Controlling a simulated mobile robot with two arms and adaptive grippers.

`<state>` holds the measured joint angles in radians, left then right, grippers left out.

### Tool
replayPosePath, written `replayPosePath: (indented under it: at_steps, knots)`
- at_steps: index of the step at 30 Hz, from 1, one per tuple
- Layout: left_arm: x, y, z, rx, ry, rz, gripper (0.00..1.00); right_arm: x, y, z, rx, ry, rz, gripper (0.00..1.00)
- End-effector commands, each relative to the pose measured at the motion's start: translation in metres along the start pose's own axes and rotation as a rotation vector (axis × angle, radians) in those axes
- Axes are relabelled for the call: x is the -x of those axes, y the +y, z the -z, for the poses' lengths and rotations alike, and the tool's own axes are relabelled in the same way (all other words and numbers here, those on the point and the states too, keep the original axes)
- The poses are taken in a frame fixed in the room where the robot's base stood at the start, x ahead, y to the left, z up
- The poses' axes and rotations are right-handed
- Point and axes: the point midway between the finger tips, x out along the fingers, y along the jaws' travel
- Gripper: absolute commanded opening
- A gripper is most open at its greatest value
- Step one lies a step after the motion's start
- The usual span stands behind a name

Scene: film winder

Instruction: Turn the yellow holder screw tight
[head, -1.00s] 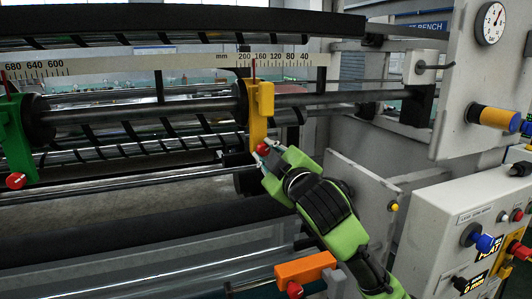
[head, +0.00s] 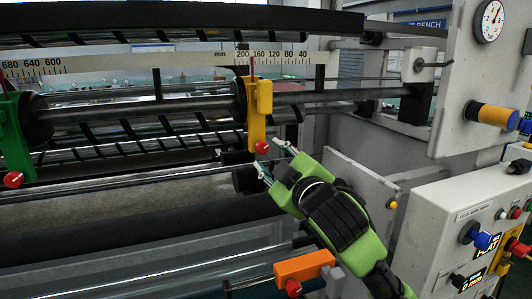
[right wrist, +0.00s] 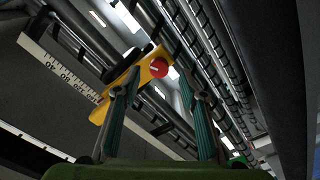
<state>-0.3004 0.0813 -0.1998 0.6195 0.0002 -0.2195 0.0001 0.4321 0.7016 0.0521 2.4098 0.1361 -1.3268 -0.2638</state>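The yellow holder (head: 258,105) sits on the dark roller shaft under the millimetre scale, its red pointer near 180. Its red screw (head: 262,147) shows at the holder's lower end. My right gripper (head: 273,158) is open just below and right of the screw, with the fingertips apart from it. In the right wrist view the red screw (right wrist: 158,68) appears in the gap between the two fingers (right wrist: 158,85), a little beyond the tips, with the yellow holder (right wrist: 118,93) behind. How tight the screw is cannot be told. My left gripper is not in view.
A green holder (head: 15,135) with a red screw (head: 13,180) stands at the far left. An orange block (head: 304,266) with a red knob is below my right gripper. A white control panel (head: 470,215) stands at the right. A lower rail (head: 110,182) runs near the gripper.

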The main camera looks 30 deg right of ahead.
Motion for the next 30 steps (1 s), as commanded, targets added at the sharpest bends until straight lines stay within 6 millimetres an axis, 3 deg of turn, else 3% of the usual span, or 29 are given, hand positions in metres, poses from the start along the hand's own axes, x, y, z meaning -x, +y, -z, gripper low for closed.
replayPosePath:
  at_steps: [3,8,30]
  knots:
    - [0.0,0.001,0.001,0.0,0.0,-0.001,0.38,0.018,0.0,0.0,0.0,0.0,0.001,0.38]
    - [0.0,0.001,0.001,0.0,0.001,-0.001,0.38,0.029,0.0,-0.001,-0.001,-0.001,0.0,0.38]
    - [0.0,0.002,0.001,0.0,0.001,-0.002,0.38,0.03,0.0,0.0,-0.001,-0.001,0.0,0.38]
